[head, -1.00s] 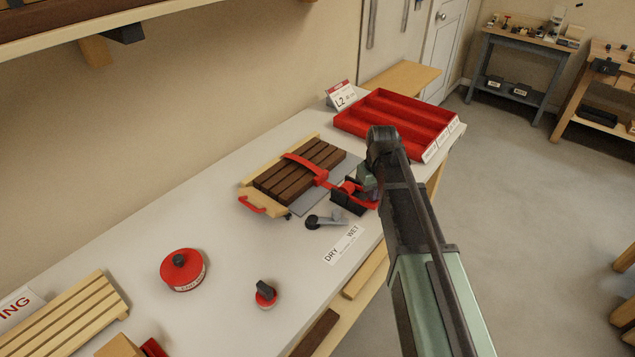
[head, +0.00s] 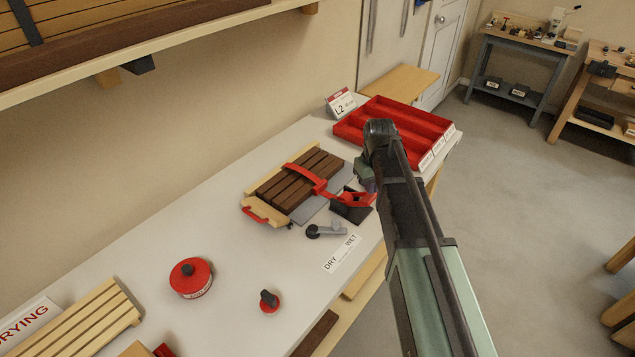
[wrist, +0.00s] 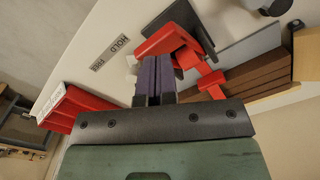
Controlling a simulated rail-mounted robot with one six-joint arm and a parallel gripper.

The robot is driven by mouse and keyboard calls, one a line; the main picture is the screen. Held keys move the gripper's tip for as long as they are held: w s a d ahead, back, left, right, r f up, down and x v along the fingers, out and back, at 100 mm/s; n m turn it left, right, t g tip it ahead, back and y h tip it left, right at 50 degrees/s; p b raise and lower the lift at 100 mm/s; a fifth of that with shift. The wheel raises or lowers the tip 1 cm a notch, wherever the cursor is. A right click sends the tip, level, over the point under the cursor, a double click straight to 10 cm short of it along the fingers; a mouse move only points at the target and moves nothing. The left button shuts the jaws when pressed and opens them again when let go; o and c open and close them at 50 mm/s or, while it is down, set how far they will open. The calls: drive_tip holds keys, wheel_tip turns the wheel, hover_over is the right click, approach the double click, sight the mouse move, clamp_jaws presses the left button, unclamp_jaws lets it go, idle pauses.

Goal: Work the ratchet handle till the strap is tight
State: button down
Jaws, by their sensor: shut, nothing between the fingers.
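A red strap (head: 305,177) lies across a bundle of dark brown slats (head: 283,187) on a pale wooden board. It runs to the ratchet, whose red handle (head: 356,199) sits over a black base (head: 352,214). In the wrist view the red handle (wrist: 163,41) lies just beyond and beside my fingertips, and the strap (wrist: 211,84) is to their right. My gripper (wrist: 153,72) is shut with nothing between its purple fingers. In the head view my gripper (head: 370,187) is at the far side of the ratchet, mostly hidden by my arm. I cannot tell whether it touches the handle.
A red divided tray (head: 395,128) stands behind my arm. A black-knobbed lever (head: 325,231) and a DRY/WET label (head: 342,253) are in front of the ratchet. A red round tin (head: 190,278) and a small red knob (head: 270,301) stand nearer. The bench between them is clear.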

sight(372, 201)
drive_tip(key=shift+f, duration=0.15)
drive_tip(key=f+b, duration=0.7)
drive_tip(key=shift+s+d+f+b, duration=0.3)
drive_tip(key=shift+d+b, duration=0.1)
drive_tip(key=r+p, duration=0.8)
drive_tip(key=shift+w+a+r, duration=0.1)
drive_tip(key=shift+w+a, duration=0.2)
drive_tip(key=shift+a, duration=0.1)
drive_tip(key=shift+f, duration=0.2)
drive_tip(key=f+b, duration=0.8)
drive_tip(key=shift+s+d, duration=0.35)
drive_tip(key=shift+d, duration=0.05)
drive_tip(key=r+p, duration=0.8)
drive_tip(key=shift+w+a+r, duration=0.2)
drive_tip(key=shift+w+a, duration=0.15)
drive_tip(key=shift+f, duration=0.15)
